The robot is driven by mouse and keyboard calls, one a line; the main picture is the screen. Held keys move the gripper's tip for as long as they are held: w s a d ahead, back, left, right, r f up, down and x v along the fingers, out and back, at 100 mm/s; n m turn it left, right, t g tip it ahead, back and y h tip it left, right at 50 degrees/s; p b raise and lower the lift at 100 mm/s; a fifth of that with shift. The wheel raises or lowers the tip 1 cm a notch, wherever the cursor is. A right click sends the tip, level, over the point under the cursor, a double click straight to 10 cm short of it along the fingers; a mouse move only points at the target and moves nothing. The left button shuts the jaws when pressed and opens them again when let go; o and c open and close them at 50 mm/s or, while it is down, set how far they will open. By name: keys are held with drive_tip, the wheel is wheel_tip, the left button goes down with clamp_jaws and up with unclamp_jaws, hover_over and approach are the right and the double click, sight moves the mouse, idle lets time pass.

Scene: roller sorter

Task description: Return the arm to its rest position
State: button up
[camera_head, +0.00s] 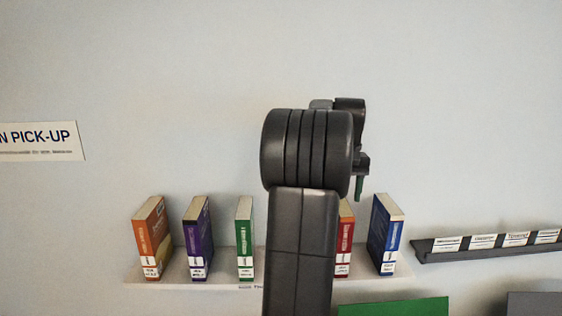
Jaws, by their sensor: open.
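My arm (301,250) rises upright through the middle of the head view, with its dark round joint near the centre. My gripper (360,180) shows only in part, just right of that joint, with a small green piece pointing down. The rest of it is hidden behind the joint. It is open, and I see nothing held in it. It appears above the red book (344,240) and left of the blue book (385,235) in the picture.
A pale wall shelf (220,283) bears upright books, including orange (152,240), purple (197,240) and green (244,240) ones. A dark ledge with labels (490,247) is at right. A green surface (395,308) shows below.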

wheel_tip(320, 180, down, 7)
drive_tip(key=shift+r, duration=0.2)
drive_tip(key=shift+r, duration=0.1)
idle(0.4)
